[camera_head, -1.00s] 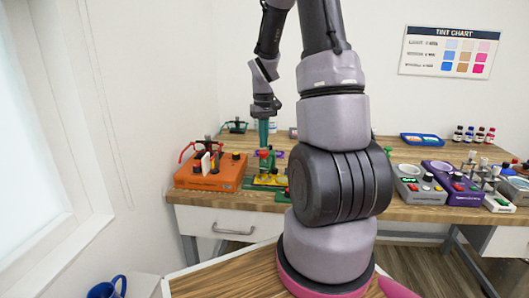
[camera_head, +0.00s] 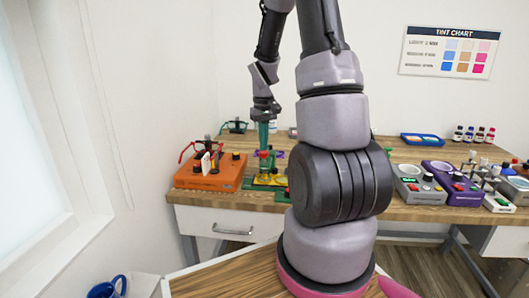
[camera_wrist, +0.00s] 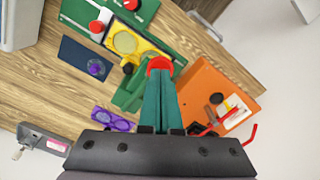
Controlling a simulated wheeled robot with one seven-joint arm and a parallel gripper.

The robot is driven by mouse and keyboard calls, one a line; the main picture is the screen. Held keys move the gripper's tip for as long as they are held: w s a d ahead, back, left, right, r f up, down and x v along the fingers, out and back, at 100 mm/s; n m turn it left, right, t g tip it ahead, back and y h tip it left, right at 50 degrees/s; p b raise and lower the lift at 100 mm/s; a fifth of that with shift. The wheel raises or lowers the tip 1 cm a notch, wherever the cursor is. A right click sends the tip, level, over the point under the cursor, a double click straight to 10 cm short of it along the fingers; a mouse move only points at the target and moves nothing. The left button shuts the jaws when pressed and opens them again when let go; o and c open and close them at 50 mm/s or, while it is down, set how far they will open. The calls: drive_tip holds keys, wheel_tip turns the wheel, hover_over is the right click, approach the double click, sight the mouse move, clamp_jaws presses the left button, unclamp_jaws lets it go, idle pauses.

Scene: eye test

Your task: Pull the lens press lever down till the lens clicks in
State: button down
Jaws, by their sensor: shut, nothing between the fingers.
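The lens press stands on the bench, with a green post and base and a yellow plate (camera_head: 267,180). In the wrist view its yellow plate (camera_wrist: 128,44) holds round lens seats. The red lever knob (camera_head: 264,154) shows high on the press, also in the wrist view (camera_wrist: 159,65). My gripper (camera_head: 263,146) has green fingers, pointing down, shut and empty. In the wrist view its fingertips (camera_wrist: 157,78) are right at the knob's edge; I cannot tell whether they touch it. The lever arm is mostly hidden behind the fingers.
An orange box (camera_head: 211,177) with red glasses stands close left of the press. Purple glasses (camera_wrist: 112,120) and a dark blue mat (camera_wrist: 86,67) lie near the press. Grey (camera_head: 420,185) and purple (camera_head: 447,181) devices stand at the right. My arm blocks the bench's middle.

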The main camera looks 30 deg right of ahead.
sight(264, 152)
drive_tip(key=shift+f, duration=2.15)
drive_tip(key=shift+r, duration=0.15)
idle(0.5)
drive_tip(key=shift+r, duration=4.05)
drive_tip(key=shift+a+r, duration=0.15)
drive_tip(key=shift+r, duration=0.2)
drive_tip(key=s+a+r+m+t+y, duration=0.1)
drive_tip(key=s+a+r+t, duration=0.2)
drive_tip(key=s+a+r, duration=0.3)
drive_tip(key=s+a+r+m+t+y, duration=0.1)
drive_tip(key=s+a+r+t, duration=0.3)
drive_tip(key=s+r, duration=0.9)
drive_tip(key=a+r+m, duration=0.1)
drive_tip(key=a, duration=0.2)
drive_tip(key=shift+s+r, duration=0.3)
drive_tip(key=shift+s, duration=0.05)
